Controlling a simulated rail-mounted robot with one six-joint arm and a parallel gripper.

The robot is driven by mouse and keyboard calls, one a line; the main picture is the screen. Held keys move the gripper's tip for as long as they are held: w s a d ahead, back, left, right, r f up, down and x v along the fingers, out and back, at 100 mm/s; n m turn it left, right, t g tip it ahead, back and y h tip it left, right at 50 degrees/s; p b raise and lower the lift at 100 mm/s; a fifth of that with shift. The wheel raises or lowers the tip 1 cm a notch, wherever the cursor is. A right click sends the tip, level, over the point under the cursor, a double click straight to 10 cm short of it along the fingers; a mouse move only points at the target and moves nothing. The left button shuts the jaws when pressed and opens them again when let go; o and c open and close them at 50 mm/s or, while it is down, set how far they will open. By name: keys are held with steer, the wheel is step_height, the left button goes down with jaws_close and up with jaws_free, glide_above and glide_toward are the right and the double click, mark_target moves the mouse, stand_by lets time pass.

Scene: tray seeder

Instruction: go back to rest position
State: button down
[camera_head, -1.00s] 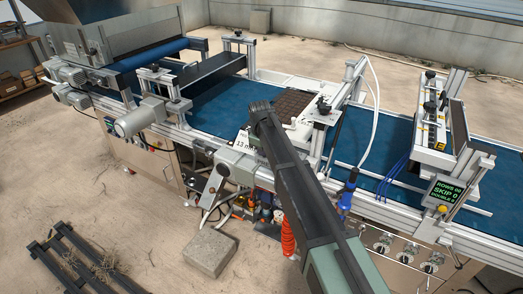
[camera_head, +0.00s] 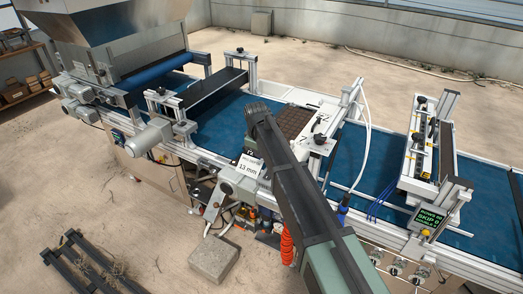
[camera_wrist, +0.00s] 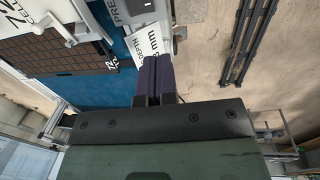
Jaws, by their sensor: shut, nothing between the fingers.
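My gripper shows in the wrist view (camera_wrist: 154,75) with its two dark fingers together and nothing between them. In the head view my arm reaches up from the bottom, and its dark far end (camera_head: 258,112) lies in front of the seeder line, beside the label reading 13 mm (camera_head: 248,166). The fingertips cannot be made out clearly there. The dark brown cell tray (camera_head: 292,121) lies on the blue belt (camera_head: 222,115) just right of the arm's end. It also shows at the upper left of the wrist view (camera_wrist: 50,55).
A metal hopper (camera_head: 125,40) stands at the far left. A seeding head (camera_head: 425,150) and a green-text display (camera_head: 430,219) stand at the right. A hanging white hose (camera_head: 364,130) is right of the tray. A concrete block (camera_head: 213,258) and dark rails (camera_head: 85,268) lie on the floor.

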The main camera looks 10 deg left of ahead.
steer(key=shift+f, duration=0.1)
steer(key=s+d+f+m+b, duration=0.2)
steer(key=s+d+m, duration=0.4)
steer(key=s+d, duration=0.7)
steer(key=s+d+f+m+g+b, duration=0.1)
steer(key=s+d+f+m+b, duration=0.1)
steer(key=s+d+m, duration=0.5)
steer(key=s+d, duration=0.6)
steer(key=s, duration=0.2)
steer(key=shift+s+d+y, duration=0.3)
steer(key=shift+s+d, duration=0.05)
